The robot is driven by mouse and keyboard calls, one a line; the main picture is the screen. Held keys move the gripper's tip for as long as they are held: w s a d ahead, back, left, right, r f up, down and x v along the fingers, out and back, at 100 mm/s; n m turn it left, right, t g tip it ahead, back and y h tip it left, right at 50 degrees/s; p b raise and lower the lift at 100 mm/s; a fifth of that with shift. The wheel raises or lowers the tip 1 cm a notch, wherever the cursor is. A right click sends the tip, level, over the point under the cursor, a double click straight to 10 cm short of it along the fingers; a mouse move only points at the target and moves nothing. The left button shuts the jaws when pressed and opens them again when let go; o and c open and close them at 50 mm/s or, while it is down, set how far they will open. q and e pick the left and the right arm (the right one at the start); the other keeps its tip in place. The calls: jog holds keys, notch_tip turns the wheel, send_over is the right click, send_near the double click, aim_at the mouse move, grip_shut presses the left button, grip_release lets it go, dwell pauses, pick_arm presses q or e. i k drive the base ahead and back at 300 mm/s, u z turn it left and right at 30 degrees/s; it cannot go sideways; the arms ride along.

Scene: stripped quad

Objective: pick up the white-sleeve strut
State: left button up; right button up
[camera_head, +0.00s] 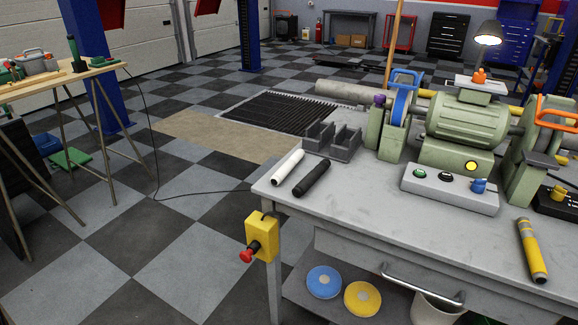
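A white-sleeved cylinder (288,167), which looks like the white-sleeve strut, lies on the near left corner of the grey workbench (375,206). A similar black cylinder (311,179) lies beside it to the right, roughly parallel and apart from it. A yellow and grey cylinder (531,250) lies at the bench's right side. Neither of my grippers is in view.
A dark grey open holder (333,141) stands behind the cylinders. A green bench grinder (460,128) and a grey control box (449,188) fill the bench's back right. A yellow switch box (262,236) hangs at the left corner. The front middle top is clear.

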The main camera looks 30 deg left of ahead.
aim_at(277, 178)
jog(key=u, duration=0.1)
jog(key=k, duration=1)
jog(key=z, duration=0.9)
jog(key=i, duration=0.9)
jog(key=u, duration=0.95)
jog(key=i, duration=0.35)
jog(key=u, duration=2.65)
jog(key=i, duration=1.3)
